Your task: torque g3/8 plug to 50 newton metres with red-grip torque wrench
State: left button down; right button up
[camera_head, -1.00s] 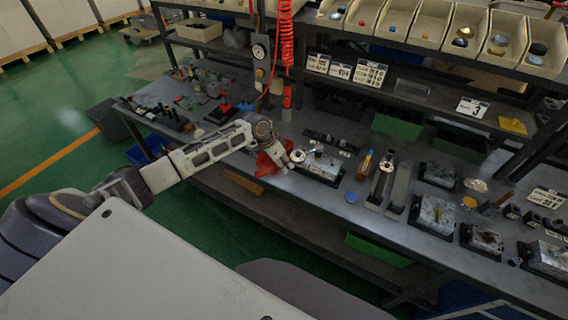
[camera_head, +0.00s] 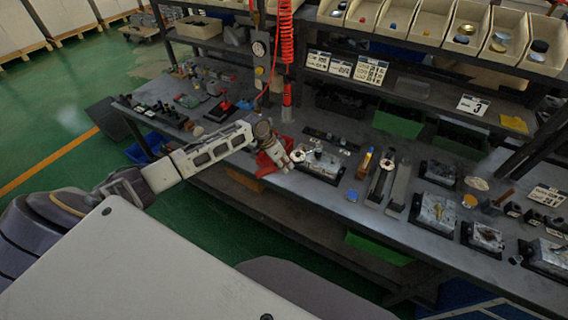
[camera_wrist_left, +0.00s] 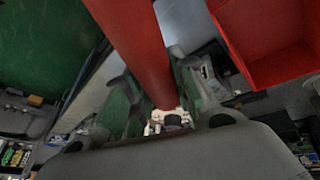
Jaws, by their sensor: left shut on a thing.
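My left gripper (camera_head: 288,164) reaches over the front edge of the bench, beside a valve block (camera_head: 320,165) on a black base. In the left wrist view a red cylinder (camera_wrist_left: 140,45), which looks like the red grip of the torque wrench, runs between the fingers, and the gripper is shut on it. Beyond its lower end a pale metal part (camera_wrist_left: 168,118) shows between the fingers. A small ring-like part (camera_head: 297,156) lies at the block's left end; I cannot tell whether it belongs to the wrench. The G3/8 plug cannot be made out. My right gripper is out of view.
A red open box (camera_wrist_left: 270,40) is close beside the gripper in the left wrist view. Right of the block stand an amber-topped bottle (camera_head: 365,162), long metal bars (camera_head: 380,180) and more blocks (camera_head: 437,212). A red coiled hose (camera_head: 286,40) hangs behind.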

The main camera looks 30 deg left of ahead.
pick_arm(q)
jog(key=shift+f, duration=0.35)
dwell(0.3)
jog(key=shift+w+a, duration=0.1)
jog(key=shift+w, duration=0.1)
dwell(0.3)
jog(key=shift+w+a+m+b, duration=0.6)
jog(key=shift+a+m+b, duration=0.25)
jog(key=shift+b, duration=0.1)
jog(key=shift+a+g, duration=0.1)
jog(key=shift+g, duration=0.2)
jog(key=shift+w+a, duration=0.1)
jog(key=shift+w, duration=0.15)
jog(key=shift+w+a+m+g+h+b, duration=0.35)
jog(key=shift+w+a+m+b, duration=0.45)
jog(key=shift+b, duration=0.45)
jog(key=shift+w+a+m+b, duration=0.15)
jog(key=shift+w+m+b, duration=0.05)
jog(key=shift+m+b, duration=0.15)
jog(key=shift+w+a+m+g+b, duration=0.25)
jog(key=shift+w+a+m+b, duration=0.3)
jog(key=shift+w+b, duration=0.35)
